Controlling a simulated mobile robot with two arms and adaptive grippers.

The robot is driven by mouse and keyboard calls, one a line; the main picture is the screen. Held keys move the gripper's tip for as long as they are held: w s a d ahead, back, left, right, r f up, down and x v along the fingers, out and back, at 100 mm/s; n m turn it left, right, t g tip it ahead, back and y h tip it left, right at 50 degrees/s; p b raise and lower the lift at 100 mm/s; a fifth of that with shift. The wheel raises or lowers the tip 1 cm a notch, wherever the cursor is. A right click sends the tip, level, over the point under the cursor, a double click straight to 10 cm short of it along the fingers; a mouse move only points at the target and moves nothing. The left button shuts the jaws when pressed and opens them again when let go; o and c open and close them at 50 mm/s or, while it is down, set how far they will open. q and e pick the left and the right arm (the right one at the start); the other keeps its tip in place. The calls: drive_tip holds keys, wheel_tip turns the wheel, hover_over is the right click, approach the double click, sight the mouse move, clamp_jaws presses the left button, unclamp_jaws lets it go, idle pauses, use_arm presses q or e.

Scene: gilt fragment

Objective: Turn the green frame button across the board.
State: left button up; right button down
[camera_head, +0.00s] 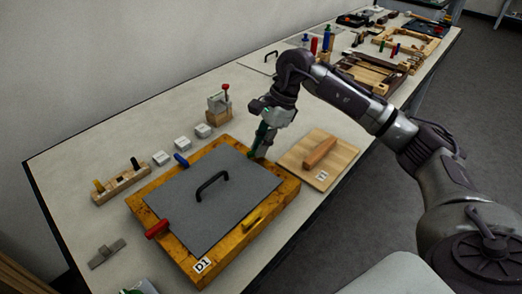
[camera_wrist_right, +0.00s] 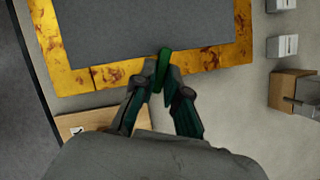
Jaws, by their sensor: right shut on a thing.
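The gilt frame (camera_head: 285,190) lies flat with a grey board (camera_head: 180,205) in it and a black handle on the board. My right gripper (camera_head: 262,143) is at the frame's far right corner, its fingers pointing down. In the wrist view the right gripper (camera_wrist_right: 172,88) is shut on the green button (camera_wrist_right: 162,66). The button lies across the frame's rail, its far end at the board's edge; I cannot tell how far it overlaps the board. A cut-off grey and green part (camera_head: 142,287) at the bottom edge may be my left gripper.
Blue (camera_head: 181,160), red (camera_head: 157,229) and yellow (camera_head: 252,217) buttons sit on the other rails. A wooden board with a handle (camera_head: 320,152) lies close right of the gripper. White blocks (camera_head: 161,158), a peg rack (camera_head: 122,186) and a wooden stand (camera_head: 219,107) are behind.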

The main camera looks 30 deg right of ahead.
drive_tip(key=n, duration=0.1)
drive_tip(key=n+g+b, duration=0.1)
drive_tip(key=n, duration=0.1)
drive_tip(key=n+b, duration=0.1)
drive_tip(key=shift+w+n+g, duration=0.25)
drive_tip(key=shift+n+g, duration=0.15)
idle(0.4)
drive_tip(key=c, duration=1.2)
unclamp_jaws()
drive_tip(key=v, duration=1.2)
drive_tip(key=shift+a, duration=0.2)
drive_tip(key=shift+w+r, duration=0.1)
